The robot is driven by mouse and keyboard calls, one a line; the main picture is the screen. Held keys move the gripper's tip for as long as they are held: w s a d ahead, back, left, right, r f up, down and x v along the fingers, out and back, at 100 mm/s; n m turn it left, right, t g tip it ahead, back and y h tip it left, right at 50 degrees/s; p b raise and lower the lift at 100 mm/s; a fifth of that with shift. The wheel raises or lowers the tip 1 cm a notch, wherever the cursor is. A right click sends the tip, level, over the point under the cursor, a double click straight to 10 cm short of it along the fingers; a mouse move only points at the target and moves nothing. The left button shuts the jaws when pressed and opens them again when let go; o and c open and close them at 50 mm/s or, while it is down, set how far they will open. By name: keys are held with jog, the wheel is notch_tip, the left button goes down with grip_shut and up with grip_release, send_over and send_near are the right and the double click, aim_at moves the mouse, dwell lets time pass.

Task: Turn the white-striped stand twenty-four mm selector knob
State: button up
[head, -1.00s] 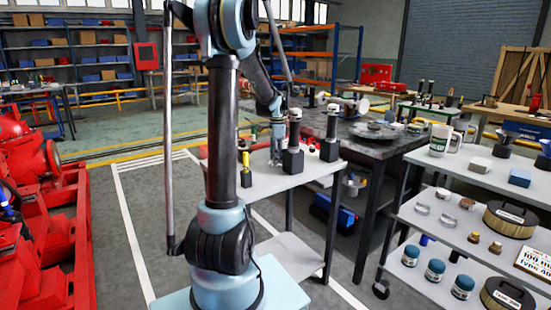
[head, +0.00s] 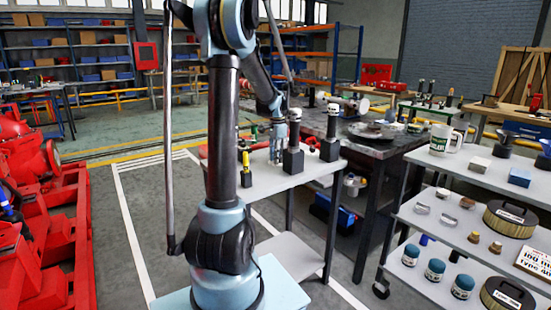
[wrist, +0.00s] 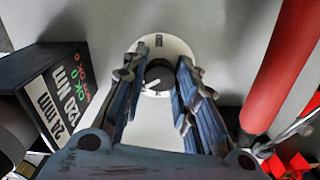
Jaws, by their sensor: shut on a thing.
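The selector knob (wrist: 158,74) is a small dark round knob with a short white mark, on a pale round dial (wrist: 178,46) in the wrist view. My gripper (wrist: 161,64) has its two blue-grey fingers on either side of the knob and is shut on it. The fingers hide part of the dial's sides. Left of it stands a dark box (wrist: 62,92) with a label reading 24 mm and 120 Nm. In the head view my gripper (head: 279,148) is low over the grey cart top (head: 262,182); the knob is too small to tell there.
A red cylinder (wrist: 285,65) rises close to the right finger in the wrist view. In the head view, two dark posts (head: 293,158) (head: 330,148) stand right of my gripper, and a small yellow-topped post (head: 246,172) stands left. A dark workbench (head: 377,148) is behind.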

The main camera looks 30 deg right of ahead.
jog(key=n, duration=0.5)
jog(key=shift+w+n, duration=0.15)
jog(key=shift+n, duration=0.15)
jog(key=n, duration=0.5)
jog(key=shift+n, duration=0.4)
jog(key=o, duration=1)
jog(key=shift+o, duration=0.2)
notch_tip(320, 180, up, 12)
